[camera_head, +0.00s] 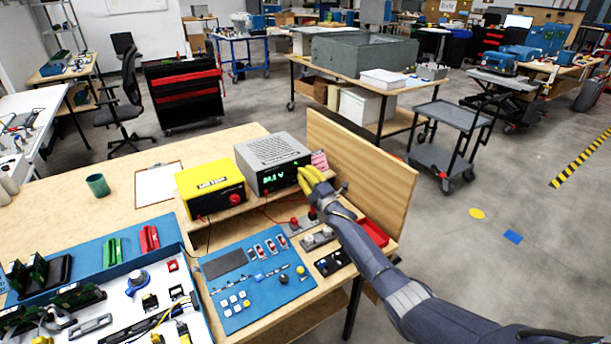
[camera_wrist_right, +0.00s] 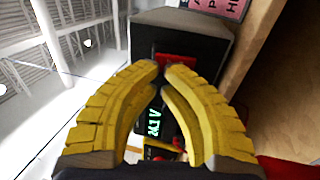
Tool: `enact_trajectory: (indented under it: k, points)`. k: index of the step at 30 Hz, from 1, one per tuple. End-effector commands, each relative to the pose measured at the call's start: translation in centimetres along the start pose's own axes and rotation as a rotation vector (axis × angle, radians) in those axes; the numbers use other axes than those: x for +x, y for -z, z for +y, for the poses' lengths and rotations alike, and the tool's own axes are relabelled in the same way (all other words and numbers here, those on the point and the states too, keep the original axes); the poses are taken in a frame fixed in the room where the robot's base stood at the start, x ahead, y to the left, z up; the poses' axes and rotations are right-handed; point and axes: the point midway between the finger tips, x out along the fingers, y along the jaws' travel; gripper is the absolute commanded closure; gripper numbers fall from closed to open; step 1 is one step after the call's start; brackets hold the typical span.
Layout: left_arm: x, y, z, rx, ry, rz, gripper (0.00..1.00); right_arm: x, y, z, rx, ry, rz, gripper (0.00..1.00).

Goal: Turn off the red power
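The grey power supply (camera_head: 272,160) stands on a wooden riser at the back right of the bench, its green display lit with a voltage reading. In the right wrist view its dark case (camera_wrist_right: 180,32) is seen close up. A red switch (camera_wrist_right: 177,62) shows on its front, just beyond my fingertips. My right gripper (camera_head: 304,176) is at the right part of the supply's front and hides the switch in the head view. Its yellow fingers (camera_wrist_right: 162,68) are nearly tip to tip with nothing held between them. Contact with the switch cannot be told. My left gripper is not in view.
A yellow box (camera_head: 210,187) with a red knob stands left of the supply. A wooden panel (camera_head: 365,165) rises close on the right. A blue panel with switches and buttons (camera_head: 250,283) and a red tray (camera_head: 373,232) lie in front.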

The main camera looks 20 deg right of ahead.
Motion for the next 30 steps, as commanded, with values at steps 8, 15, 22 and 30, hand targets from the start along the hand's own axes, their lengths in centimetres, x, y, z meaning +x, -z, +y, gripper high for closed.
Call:
enact_trajectory:
  k: [8,15,22,30]
  points:
    - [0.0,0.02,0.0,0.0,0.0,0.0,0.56,0.46,-0.12,0.38,0.0,-0.003,-0.002,1.0]
    - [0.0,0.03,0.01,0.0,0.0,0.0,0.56,0.73,-0.16,0.61,-0.001,-0.004,-0.002,1.0]
    - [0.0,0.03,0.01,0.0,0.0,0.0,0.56,0.9,-0.15,0.8,-0.001,-0.007,-0.002,1.0]
    - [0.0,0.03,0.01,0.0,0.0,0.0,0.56,1.02,-0.11,0.94,-0.001,-0.009,-0.001,1.0]
